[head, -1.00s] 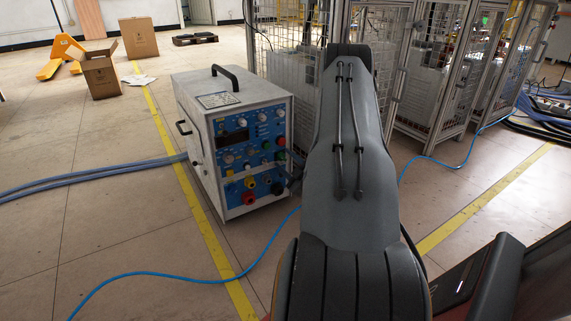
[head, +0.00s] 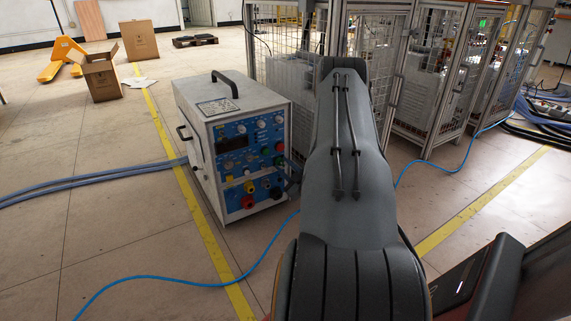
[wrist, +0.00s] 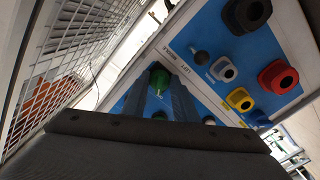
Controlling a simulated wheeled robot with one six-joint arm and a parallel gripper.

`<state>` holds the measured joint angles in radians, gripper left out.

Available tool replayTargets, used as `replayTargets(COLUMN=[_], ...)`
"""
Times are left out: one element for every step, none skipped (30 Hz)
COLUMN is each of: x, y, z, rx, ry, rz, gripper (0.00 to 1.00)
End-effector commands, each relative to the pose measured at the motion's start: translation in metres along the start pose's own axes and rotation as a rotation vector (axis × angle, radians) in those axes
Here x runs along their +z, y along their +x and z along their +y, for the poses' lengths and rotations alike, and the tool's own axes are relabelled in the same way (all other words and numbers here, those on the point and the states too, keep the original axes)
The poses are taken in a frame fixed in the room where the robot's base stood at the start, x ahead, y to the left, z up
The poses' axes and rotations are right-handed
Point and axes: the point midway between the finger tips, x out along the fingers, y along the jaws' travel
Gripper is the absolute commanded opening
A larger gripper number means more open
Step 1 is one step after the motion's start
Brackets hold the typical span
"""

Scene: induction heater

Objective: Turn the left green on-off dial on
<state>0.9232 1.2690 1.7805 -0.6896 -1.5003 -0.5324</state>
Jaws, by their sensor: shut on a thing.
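The induction heater (head: 205,125) is a white box with a blue control panel and a black top handle. In the wrist view its blue panel (wrist: 215,50) is tilted, with a "LEFT" label beside a green dial (wrist: 157,77). My gripper (wrist: 160,88) has its fingers on either side of this green dial and is shut on it. The fingers hide part of the dial, so its on-off position cannot be read. A second green part (wrist: 159,115) shows between the fingers, closer to the wrist. In the head view my arm hides most of the gripper.
Black, white, yellow and red sockets, the red one (wrist: 278,77) among them, stick out of the panel near the gripper. A wire-mesh cage (head: 285,60) stands close behind the heater. A blue cable (head: 170,280) crosses the floor. Open floor lies to the left.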

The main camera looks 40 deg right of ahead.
Motion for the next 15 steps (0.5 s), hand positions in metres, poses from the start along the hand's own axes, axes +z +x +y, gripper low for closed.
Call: replayTargets(x=[-0.0023, -0.0022, -0.0023, -0.0025, -0.0023, -0.0023, -0.0025, -0.0025, -0.0023, -0.0024, -0.0025, -0.0025, -0.0024, -0.0024, -0.0026], y=[-0.0016, -0.0017, -0.0018, -0.0018, -0.0018, -0.0017, -0.0017, -0.0017, -0.0016, -0.0015, -0.0015, -0.0014, -0.0014, -0.0014, -0.0014], z=[0.0011, 0.0010, 0.0010, 0.0010, 0.0009, 0.0007, 0.0006, 0.0004, 0.0001, -0.0001, -0.0003, -0.0005, -0.0008, -0.0010, -0.0011], rx=[-0.001, -0.001, -0.001, -0.001, -0.001, -0.001, 0.000, -0.001, -0.001, -0.001, -0.001, -0.001, -0.001, -0.001, -0.001], ry=[0.041, 0.067, 0.104, 0.132, 0.161, 0.199, 0.228, 0.256, 0.295, 0.323, 0.352, 0.390, 0.418, 0.447, 0.485], rz=[-0.002, -0.002, -0.002, -0.003, -0.003, -0.003, -0.003, -0.003, -0.002, -0.002, -0.002, -0.002, -0.002, -0.002, -0.002], gripper=[0.04, 0.04, 0.04, 0.04, 0.04, 0.04, 0.04, 0.04, 0.04, 0.04, 0.04, 0.04, 0.04, 0.04, 0.04])
